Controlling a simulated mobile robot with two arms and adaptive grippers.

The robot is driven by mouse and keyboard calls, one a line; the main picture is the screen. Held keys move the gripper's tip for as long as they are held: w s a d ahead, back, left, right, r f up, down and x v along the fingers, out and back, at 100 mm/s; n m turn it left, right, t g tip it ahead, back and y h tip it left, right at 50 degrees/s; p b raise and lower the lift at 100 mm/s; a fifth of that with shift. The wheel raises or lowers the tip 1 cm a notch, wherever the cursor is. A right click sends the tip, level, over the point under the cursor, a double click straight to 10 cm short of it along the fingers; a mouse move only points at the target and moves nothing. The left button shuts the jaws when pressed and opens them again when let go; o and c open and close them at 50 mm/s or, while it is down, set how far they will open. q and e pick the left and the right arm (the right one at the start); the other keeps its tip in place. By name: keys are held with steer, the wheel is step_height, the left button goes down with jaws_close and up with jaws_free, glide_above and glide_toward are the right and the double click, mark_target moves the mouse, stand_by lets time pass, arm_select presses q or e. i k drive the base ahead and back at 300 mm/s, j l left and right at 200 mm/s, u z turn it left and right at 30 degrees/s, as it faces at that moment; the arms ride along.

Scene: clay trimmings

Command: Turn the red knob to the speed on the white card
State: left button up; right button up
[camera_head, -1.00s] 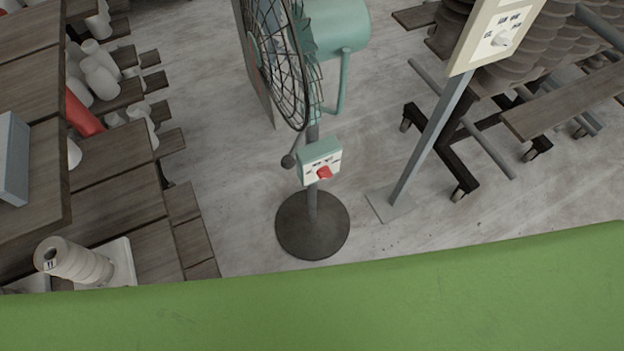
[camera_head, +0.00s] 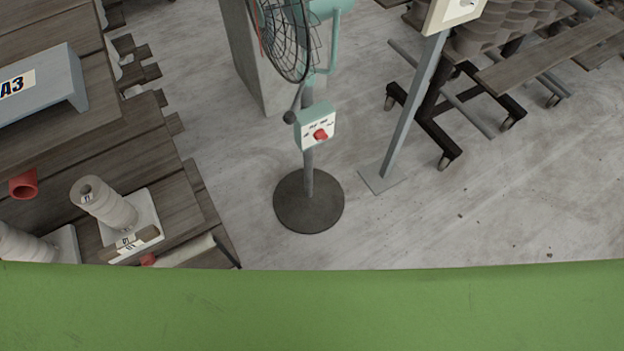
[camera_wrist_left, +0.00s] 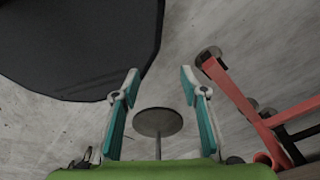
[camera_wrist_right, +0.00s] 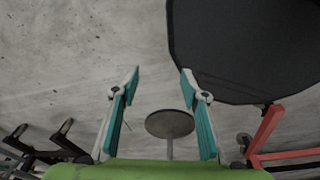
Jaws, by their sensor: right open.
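The red knob (camera_head: 320,134) sits on the front of the teal control box (camera_head: 316,127) on the fan's pole in the head view. Small dark marks stand on the box's pale face around the knob; they are too small to read, and the knob's exact pointing is unclear. I cannot pick out a white card with a speed on it. My left gripper (camera_wrist_left: 158,78) is open and empty in the left wrist view. My right gripper (camera_wrist_right: 160,78) is open and empty in the right wrist view. Neither gripper shows in the head view.
The fan's round base (camera_head: 308,212) stands on open concrete floor. A cream panel (camera_head: 440,17) on a grey post (camera_head: 407,125) is right of it, cut by the top edge. A wheeled rack (camera_head: 435,130) stands farther right. Wooden shelving (camera_head: 100,150) with a box marked A3 (camera_head: 70,75) is left.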

mark_target(320, 135)
steer(key=k+l, duration=0.15)
steer(key=k+l+u, duration=0.1)
steer(key=k+u, duration=0.2)
steer(key=u, duration=0.15)
steer(key=k+u, duration=0.3)
steer(key=u, duration=1.75)
